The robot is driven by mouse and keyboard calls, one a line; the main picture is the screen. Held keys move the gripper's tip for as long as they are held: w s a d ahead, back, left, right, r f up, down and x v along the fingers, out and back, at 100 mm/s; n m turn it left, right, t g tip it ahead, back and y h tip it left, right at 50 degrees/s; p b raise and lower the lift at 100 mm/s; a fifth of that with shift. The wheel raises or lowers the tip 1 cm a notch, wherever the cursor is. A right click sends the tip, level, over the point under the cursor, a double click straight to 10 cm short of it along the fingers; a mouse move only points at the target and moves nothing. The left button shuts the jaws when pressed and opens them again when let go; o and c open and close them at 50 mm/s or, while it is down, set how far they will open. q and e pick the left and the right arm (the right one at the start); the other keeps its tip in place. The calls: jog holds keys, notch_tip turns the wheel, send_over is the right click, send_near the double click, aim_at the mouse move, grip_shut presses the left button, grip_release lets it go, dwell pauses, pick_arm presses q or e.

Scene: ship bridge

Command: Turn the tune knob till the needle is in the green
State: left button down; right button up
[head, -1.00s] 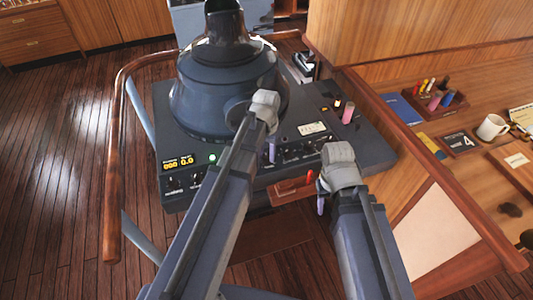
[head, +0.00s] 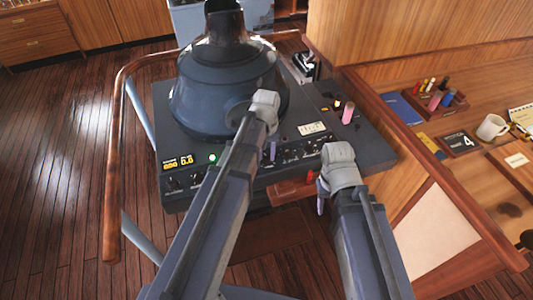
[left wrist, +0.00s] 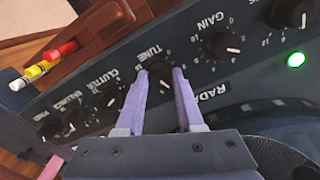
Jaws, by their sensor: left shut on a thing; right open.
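The tune knob (left wrist: 160,76) is a dark knob with a white pointer line, under the label TUNE on the radar panel. My left gripper (left wrist: 160,72) is shut on it, with one pale purple finger on each side. In the head view my left gripper (head: 272,152) reaches down to the console's front panel, and the knob itself cannot be made out there. A small white-faced meter (head: 312,128) sits on the console top; its needle and green zone are too small to read. My right gripper (head: 321,200) is open and empty, in front of the console's right front edge.
The gain knob (left wrist: 222,45) and clutter knob (left wrist: 111,97) flank the tune knob closely. A wooden holder (head: 288,190) with markers hangs at the console front. The radar hood (head: 215,95) stands behind. A wooden rail (head: 112,160) runs left, and a desk with a mug (head: 491,127) is right.

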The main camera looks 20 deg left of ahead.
aim_at(267, 156)
pick_arm(q)
jog(key=n, duration=0.6)
dwell(0.6)
jog(key=c, duration=0.5)
grip_release()
jog(key=shift+r, duration=0.1)
notch_tip(267, 156, up, 8)
jog(key=p, duration=0.8)
jog(key=shift+f, duration=0.2)
